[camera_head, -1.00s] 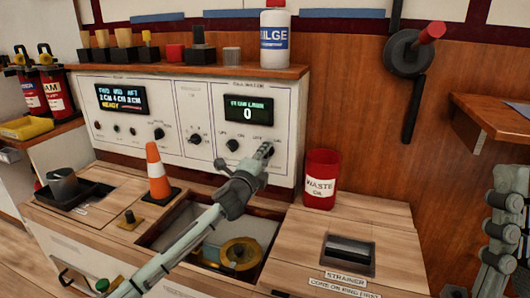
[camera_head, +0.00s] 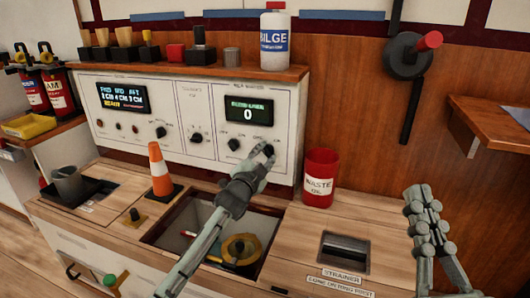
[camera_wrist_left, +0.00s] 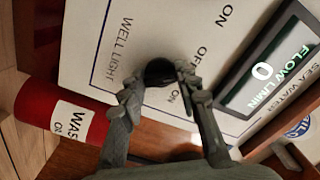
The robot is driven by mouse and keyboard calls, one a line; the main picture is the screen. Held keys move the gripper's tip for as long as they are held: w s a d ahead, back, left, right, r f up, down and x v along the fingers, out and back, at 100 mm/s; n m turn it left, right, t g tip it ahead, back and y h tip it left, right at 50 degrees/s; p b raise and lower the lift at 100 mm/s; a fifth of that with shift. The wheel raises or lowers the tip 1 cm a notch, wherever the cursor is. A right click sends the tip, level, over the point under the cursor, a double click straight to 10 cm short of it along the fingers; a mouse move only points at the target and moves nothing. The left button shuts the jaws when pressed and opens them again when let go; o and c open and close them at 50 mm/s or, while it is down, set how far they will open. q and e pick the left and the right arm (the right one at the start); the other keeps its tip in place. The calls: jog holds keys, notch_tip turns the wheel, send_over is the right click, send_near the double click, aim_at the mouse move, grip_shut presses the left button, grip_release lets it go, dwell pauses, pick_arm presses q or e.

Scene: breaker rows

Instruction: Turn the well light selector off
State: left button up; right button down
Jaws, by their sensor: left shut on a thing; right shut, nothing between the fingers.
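The well light selector is a round black knob (camera_wrist_left: 160,72) on the white panel, beside the printed words WELL LIGHT. ON and OFF are printed around it in the left wrist view. My left gripper (camera_wrist_left: 155,90) has its two fingers on either side of the knob and is shut on it. In the head view my left gripper (camera_head: 262,156) reaches the panel's lower right and mostly hides the knob. Which way the knob points is hard to tell. My right gripper (camera_head: 420,193) is shut and empty, above the counter at the right.
A red waste can (camera_head: 320,178) stands just right of my left gripper. An orange cone (camera_head: 159,170) stands to the left. An open well (camera_head: 187,212) lies below my left arm. Another black knob (camera_head: 234,145) is close by on the left. A display (camera_head: 248,112) reads 0.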

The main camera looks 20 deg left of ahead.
pick_arm(q)
jog(key=shift+n, duration=0.3)
pick_arm(e)
jog(key=shift+w+a+f, duration=0.1)
jog(key=shift+f, duration=0.2)
pick_arm(q)
jog(key=o, duration=1.1)
jog(key=shift+o, duration=0.2)
jog(key=s, duration=1.2)
jog(key=shift+a, duration=0.25)
